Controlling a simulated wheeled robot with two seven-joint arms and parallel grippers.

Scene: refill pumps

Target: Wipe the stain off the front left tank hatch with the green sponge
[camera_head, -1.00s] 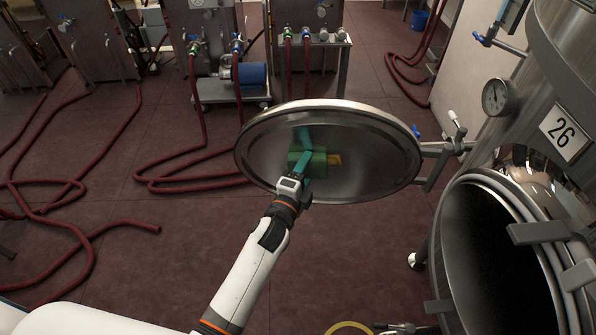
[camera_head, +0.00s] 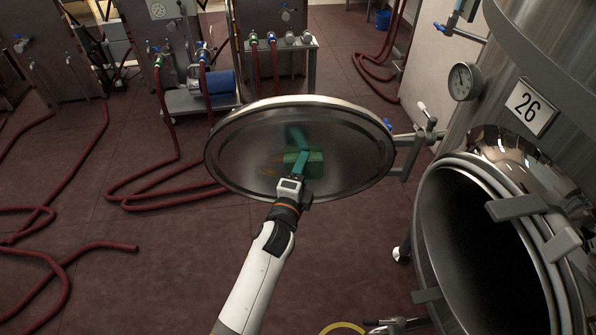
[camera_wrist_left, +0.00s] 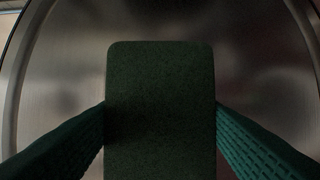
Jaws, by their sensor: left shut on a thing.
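The round steel tank hatch (camera_head: 235,165) stands swung open at the middle of the head view, left of the tank opening. My left gripper (camera_head: 301,164) has teal fingers and is shut on the green sponge (camera_head: 316,166). It holds the sponge at the hatch face, right of the hatch's middle. In the left wrist view the sponge (camera_wrist_left: 160,110) sits between both fingers, with the hatch (camera_wrist_left: 60,75) behind it. A faint brownish mark (camera_head: 269,160) shows left of the sponge. The hatch area behind the sponge is hidden. My right gripper is not in view.
The hatch hangs on a hinge arm (camera_head: 408,150) from the tank marked 26 (camera_head: 530,103). The dark tank opening (camera_head: 465,245) is at the right, below a gauge (camera_head: 463,82). Red hoses (camera_head: 170,190) lie on the floor. Pump carts (camera_head: 205,100) stand behind.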

